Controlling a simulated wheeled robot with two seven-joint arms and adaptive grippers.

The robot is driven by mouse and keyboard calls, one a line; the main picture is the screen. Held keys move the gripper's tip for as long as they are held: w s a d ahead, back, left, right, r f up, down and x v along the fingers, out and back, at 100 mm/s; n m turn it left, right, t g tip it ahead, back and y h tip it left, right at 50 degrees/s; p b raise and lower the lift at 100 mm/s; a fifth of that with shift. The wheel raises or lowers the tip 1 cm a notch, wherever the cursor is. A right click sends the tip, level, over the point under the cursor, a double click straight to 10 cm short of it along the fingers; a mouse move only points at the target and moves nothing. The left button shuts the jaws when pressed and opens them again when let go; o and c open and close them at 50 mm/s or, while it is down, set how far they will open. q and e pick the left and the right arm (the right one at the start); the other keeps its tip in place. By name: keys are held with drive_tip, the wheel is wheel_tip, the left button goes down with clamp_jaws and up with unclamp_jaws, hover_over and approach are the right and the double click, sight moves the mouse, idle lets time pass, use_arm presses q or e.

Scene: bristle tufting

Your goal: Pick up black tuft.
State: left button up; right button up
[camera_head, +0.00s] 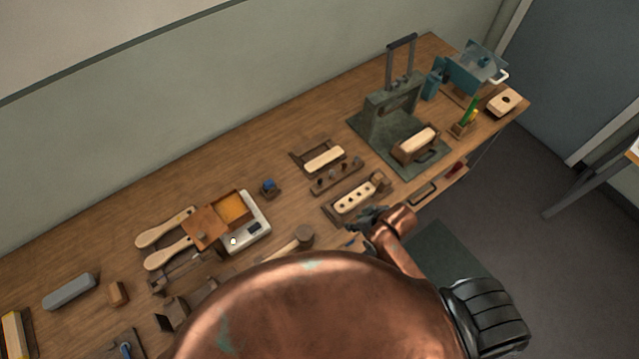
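I cannot make out the black tuft for certain. Small dark pieces stand in a narrow dark wooden rack (337,177) near the middle of the bench, too small to tell apart. Just in front of it, a pale block with a row of dark holes (355,198) sits in a dark wooden holder. My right gripper (366,219) is at the front edge of that holder, its dark fingers small and partly hidden by my copper arm. I cannot tell whether it is open or holds anything. My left gripper is not in view.
A green press (392,112) stands behind to the right, with a pale-topped brush block (416,141) at its front. A scale (246,238), an orange box and wooden handles (168,226) lie left. A mallet (303,236) is near the front edge. The bench's back left is clear.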

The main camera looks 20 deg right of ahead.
drive_tip(key=w+a+r+n+y, duration=0.2)
drive_tip(key=w+a+n, duration=0.2)
drive_tip(key=w+a, duration=0.55)
drive_tip(key=r+g+h, duration=0.1)
drive_tip(key=r+g, duration=0.1)
hover_over(320, 180)
drive_tip(key=s+d, duration=0.1)
drive_tip(key=s, duration=0.1)
drive_tip(key=x, duration=0.5)
drive_tip(key=d+x, duration=0.1)
drive_tip(key=x, duration=0.1)
drive_tip(key=shift+w+a+f, duration=0.1)
drive_tip(key=shift+w+f, duration=0.05)
drive_tip(key=shift+f, duration=0.3)
drive_tip(key=shift+n, duration=0.3)
clamp_jaws()
drive_tip(key=shift+r, duration=0.1)
